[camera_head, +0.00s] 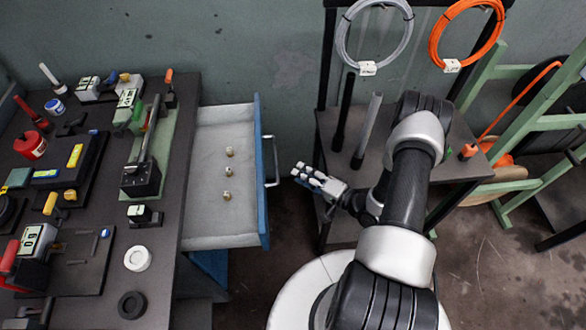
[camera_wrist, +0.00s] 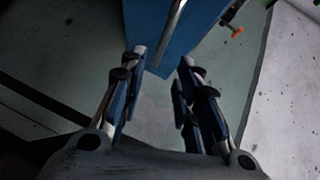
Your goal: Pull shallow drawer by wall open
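The shallow drawer (camera_head: 222,185) stands pulled out from the right side of the dark workbench, near the wall. Its inside is pale grey and holds several small beige pieces. Its blue front (camera_head: 261,170) carries a silver bar handle (camera_head: 272,161). My gripper (camera_head: 308,176) is just to the right of the handle, with a visible gap between them. In the wrist view, a blue panel (camera_wrist: 190,38) with a silver bar lies ahead of my fingers (camera_wrist: 162,68). The fingers are spread apart with nothing between them.
The workbench (camera_head: 168,245) at left bears tools, a red tin (camera_head: 30,145) and a white roll (camera_head: 138,258). A dark rack (camera_head: 335,125) with hanging grey and orange cable coils stands to the right of my gripper. Floor shows between the drawer and the rack.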

